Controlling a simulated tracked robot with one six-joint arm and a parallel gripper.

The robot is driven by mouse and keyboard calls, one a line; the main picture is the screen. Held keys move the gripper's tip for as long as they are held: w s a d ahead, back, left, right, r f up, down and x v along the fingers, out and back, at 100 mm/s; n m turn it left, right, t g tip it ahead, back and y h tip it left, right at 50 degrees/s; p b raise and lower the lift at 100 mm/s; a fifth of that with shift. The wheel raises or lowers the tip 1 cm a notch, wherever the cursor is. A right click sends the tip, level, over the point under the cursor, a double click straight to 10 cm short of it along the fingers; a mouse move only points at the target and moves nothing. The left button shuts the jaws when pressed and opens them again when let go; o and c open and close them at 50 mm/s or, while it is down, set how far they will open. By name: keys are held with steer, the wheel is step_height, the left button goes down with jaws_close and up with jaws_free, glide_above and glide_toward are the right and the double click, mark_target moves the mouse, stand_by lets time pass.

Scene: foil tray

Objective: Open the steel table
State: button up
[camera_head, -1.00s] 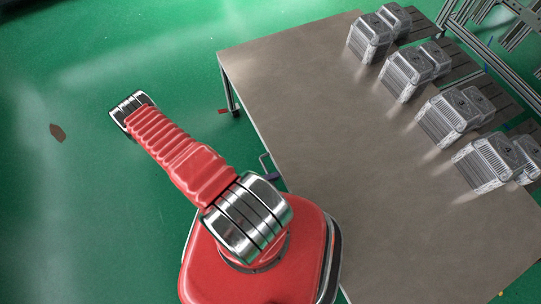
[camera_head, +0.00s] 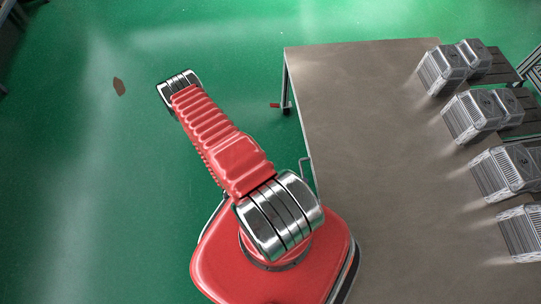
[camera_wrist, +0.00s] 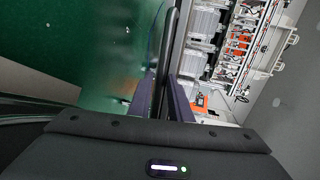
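The steel table (camera_head: 370,130) has a flat grey-brown top and fills the right half of the head view. A thin bent metal handle (camera_head: 304,166) sticks out from its left edge, beside my red arm. In the wrist view, a dark rounded bar (camera_wrist: 168,50), which looks like this handle, runs upright between the two dark fingers of my gripper (camera_wrist: 160,76). The fingers stand apart on either side of the bar, and a gap shows by the left finger. My gripper is hidden in the head view.
Several grey ribbed metal blocks (camera_head: 497,172) stand in a row along the table's right side. The green floor (camera_head: 80,180) left of the table is open, with one small brown patch (camera_head: 119,87). The wrist view shows machinery with orange parts (camera_wrist: 240,45) at the right.

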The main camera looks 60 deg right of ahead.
steer(key=v, duration=1.1)
steer(key=shift+w+a+f, duration=0.1)
